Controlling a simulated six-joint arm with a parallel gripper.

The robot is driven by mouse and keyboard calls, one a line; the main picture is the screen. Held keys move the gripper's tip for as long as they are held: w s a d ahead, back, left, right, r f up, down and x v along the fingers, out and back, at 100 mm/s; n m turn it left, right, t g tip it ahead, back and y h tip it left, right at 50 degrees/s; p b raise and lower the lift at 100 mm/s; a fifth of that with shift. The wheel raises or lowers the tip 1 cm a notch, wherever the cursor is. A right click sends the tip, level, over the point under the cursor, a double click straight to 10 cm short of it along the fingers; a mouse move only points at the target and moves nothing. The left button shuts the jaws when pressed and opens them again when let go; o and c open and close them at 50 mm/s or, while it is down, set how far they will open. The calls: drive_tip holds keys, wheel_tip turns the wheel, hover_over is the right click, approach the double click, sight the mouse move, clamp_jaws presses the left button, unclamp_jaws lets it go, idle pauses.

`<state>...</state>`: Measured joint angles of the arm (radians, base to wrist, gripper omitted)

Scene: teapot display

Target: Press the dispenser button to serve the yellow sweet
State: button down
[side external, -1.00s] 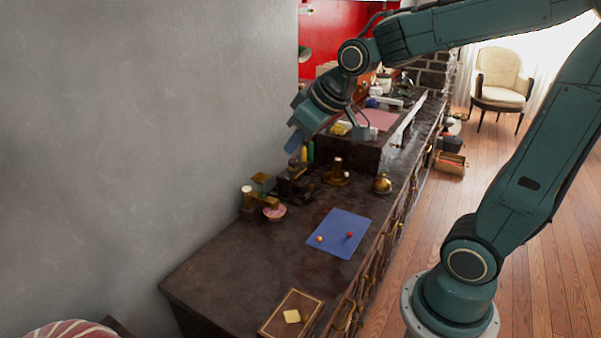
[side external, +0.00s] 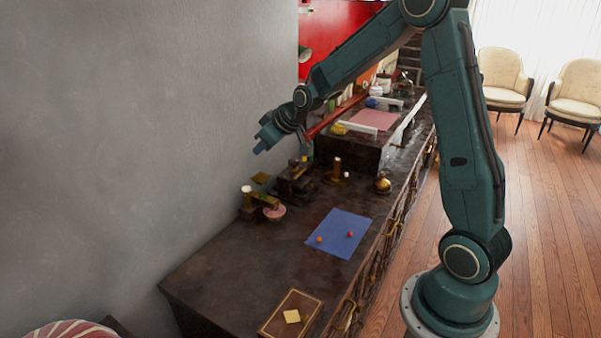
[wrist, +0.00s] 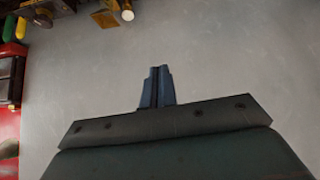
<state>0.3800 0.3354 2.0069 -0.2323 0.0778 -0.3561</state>
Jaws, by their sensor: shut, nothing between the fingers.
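A group of dark and brass devices (side external: 295,184) stands along the wall on the dark counter; it looks like the dispenser, but I cannot make out which part is the button. A brass piece with a pale-topped post (side external: 248,197) stands beside it, above a pink dish (side external: 274,212). No yellow sweet can be told for certain. My gripper (side external: 259,149) is shut and empty in the air, above and left of the devices, in front of the grey wall. In the wrist view its blue fingers (wrist: 157,86) are together, with brass parts (wrist: 62,12) at the top edge.
A blue mat (side external: 340,226) holds an orange ball (side external: 319,239) and a red ball (side external: 350,234). A brown framed tray (side external: 272,326) with a yellow square (side external: 292,316) lies at the front. A brass round pot (side external: 383,183) stands right. The raised counter behind bears a pink mat (side external: 372,119).

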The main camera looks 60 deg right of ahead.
sight(247, 189)
drive_tip(key=w+d+f+t, duration=0.1)
drive_tip(key=w+d+f, duration=0.4)
drive_tip(key=d+f, duration=0.2)
wheel_tip(247, 189, down, 2)
drive_tip(key=shift+d+f+m, duration=0.1)
drive_tip(key=shift+d+m, duration=0.15)
drive_tip(key=shift+m, duration=0.05)
drive_tip(key=s+f+x, duration=0.2)
drive_tip(key=x, duration=1)
drive_tip(key=shift+w+d+f, duration=0.3)
drive_tip(key=shift+w, duration=0.05)
idle(0.4)
